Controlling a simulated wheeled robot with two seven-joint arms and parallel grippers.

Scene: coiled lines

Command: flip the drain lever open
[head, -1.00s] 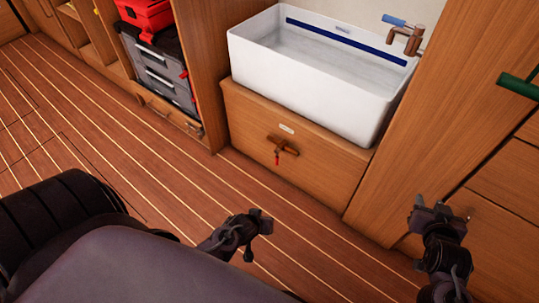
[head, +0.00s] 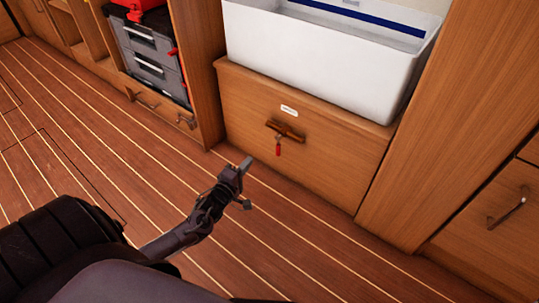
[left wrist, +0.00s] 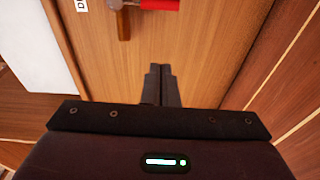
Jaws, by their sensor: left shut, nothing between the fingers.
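The drain lever (head: 278,149) has a red handle hanging down from a brown valve body (head: 285,131) on the wooden front panel under the white basin. In the left wrist view the red handle (left wrist: 160,4) shows at the top edge, partly cut off, next to the brown valve part (left wrist: 123,22). My left gripper (head: 247,163) is shut and empty. It is in front of the panel, below and to the left of the lever, apart from it. In the left wrist view its fingertips (left wrist: 160,70) are together, pointing at the panel. My right gripper is out of view.
The white basin (head: 320,50) stands on the wooden cabinet (head: 330,170); a small white label (head: 289,111) is above the valve. Grey toolboxes (head: 150,60) sit in a bay at left. A drawer handle (head: 508,208) is at right. The striped floor is clear.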

